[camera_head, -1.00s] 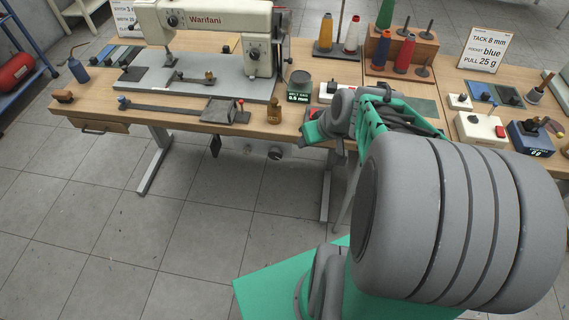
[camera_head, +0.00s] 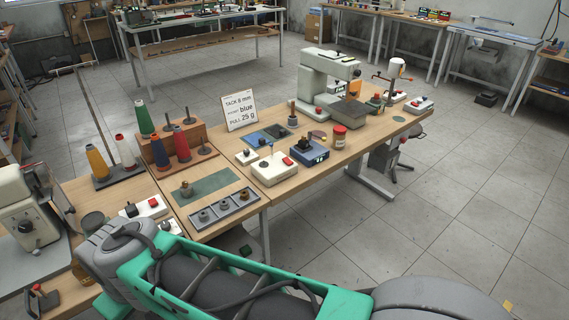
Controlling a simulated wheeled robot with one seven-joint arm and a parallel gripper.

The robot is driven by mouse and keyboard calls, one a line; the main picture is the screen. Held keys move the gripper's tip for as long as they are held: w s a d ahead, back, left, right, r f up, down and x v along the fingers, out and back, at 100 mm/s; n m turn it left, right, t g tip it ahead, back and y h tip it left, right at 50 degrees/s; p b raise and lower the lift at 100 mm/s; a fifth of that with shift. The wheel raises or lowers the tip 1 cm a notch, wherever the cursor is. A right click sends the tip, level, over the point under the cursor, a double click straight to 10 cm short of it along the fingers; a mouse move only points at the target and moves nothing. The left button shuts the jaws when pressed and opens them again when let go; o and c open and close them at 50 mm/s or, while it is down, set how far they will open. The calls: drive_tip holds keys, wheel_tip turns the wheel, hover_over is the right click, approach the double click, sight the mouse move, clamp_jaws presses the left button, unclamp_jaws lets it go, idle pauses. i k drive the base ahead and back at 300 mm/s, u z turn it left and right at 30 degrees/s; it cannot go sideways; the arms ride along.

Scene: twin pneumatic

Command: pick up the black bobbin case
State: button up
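A grey tray (camera_head: 229,220) with compartments lies at the front edge of the wooden bench. It holds small round metal parts, including a left one (camera_head: 204,216), a middle one (camera_head: 225,205) and a right one (camera_head: 244,194). They look dark grey; I cannot tell which, if any, is the black bobbin case. A small brownish part (camera_head: 186,189) stands on the green mat behind the tray. My green and grey arm crosses the bottom of the view, in front of the bench and apart from the tray. My gripper does not show.
A thread rack (camera_head: 180,145) and a sign (camera_head: 238,112) stand behind. A pale sewing machine (camera_head: 325,80) is farther right. Open floor lies right of the bench.

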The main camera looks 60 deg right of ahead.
sight(303, 145)
drive_tip(key=z, duration=3.7)
drive_tip(key=i, duration=0.8)
drive_tip(key=u, duration=2.95)
drive_tip(key=i, duration=0.5)
drive_tip(key=z, duration=0.05)
